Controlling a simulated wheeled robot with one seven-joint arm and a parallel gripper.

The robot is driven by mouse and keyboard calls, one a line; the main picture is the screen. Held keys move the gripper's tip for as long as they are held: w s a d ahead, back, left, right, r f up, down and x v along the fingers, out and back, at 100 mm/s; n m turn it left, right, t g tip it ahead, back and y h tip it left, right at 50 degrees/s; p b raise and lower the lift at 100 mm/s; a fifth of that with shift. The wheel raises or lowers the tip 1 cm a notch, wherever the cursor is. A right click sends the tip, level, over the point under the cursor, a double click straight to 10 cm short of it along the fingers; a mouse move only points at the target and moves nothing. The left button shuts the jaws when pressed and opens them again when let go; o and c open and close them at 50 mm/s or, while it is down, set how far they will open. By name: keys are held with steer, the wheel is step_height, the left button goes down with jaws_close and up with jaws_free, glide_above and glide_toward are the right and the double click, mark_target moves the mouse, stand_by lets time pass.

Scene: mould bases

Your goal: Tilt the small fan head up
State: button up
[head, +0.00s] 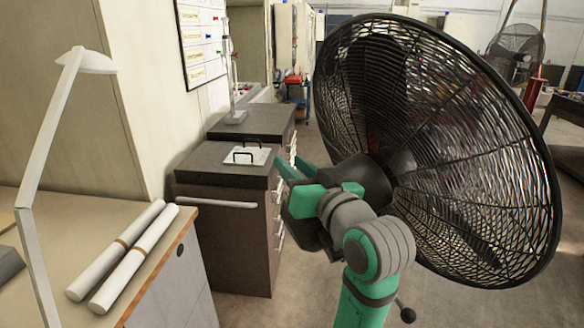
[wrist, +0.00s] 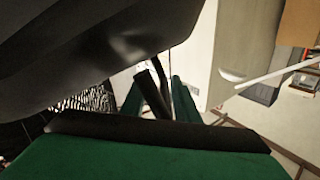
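The fan head (head: 450,140) is a large round black wire cage in the right half of the head view, tilted, with a dark motor housing (head: 365,182) at its back. My gripper (head: 294,166), with green fingers, is at the left of this housing in the head view. In the wrist view my green fingers (wrist: 160,98) point away, with dark narrow parts between them. I cannot tell whether these are finger pads or something held. A large dark smooth surface (wrist: 90,50) fills the wrist view's upper left, close to the gripper. My wrist hides part of the housing.
A workbench with two white rolls (head: 125,255) and a white lamp (head: 50,140) stands at left. Behind my gripper are dark cabinets (head: 225,235) with a handled plate (head: 245,156) on top. Another fan (head: 516,48) stands far back right. The floor between is partly clear.

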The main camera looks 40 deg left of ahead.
steer(key=v, duration=1)
steer(key=shift+s+d, duration=0.25)
steer(key=shift+d, duration=0.05)
stand_by(0.4)
